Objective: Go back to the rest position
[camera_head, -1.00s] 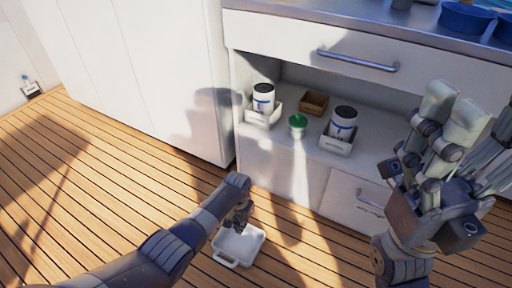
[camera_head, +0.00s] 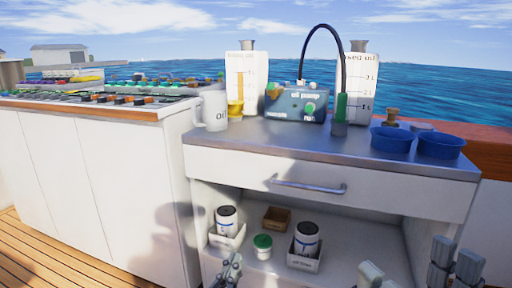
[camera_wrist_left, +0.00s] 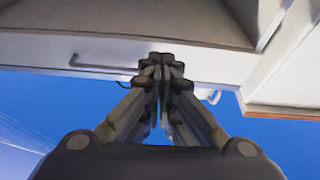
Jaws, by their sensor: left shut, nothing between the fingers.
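My left gripper (camera_head: 229,268) is at the bottom edge of the head view, in front of the open shelf. In the left wrist view its fingers (camera_wrist_left: 163,66) are together with nothing between them.
The shelf (camera_head: 345,236) holds two white canisters (camera_head: 227,219) (camera_head: 306,238) in small boxes, a green-lidded jar (camera_head: 262,246) and a brown box (camera_head: 276,219). The counter (camera_head: 275,139) above carries a white jug (camera_head: 213,110), an oil pump (camera_head: 296,105) and blue bowls (camera_head: 392,139) (camera_head: 440,144). A drawer handle (camera_head: 308,186) sticks out.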

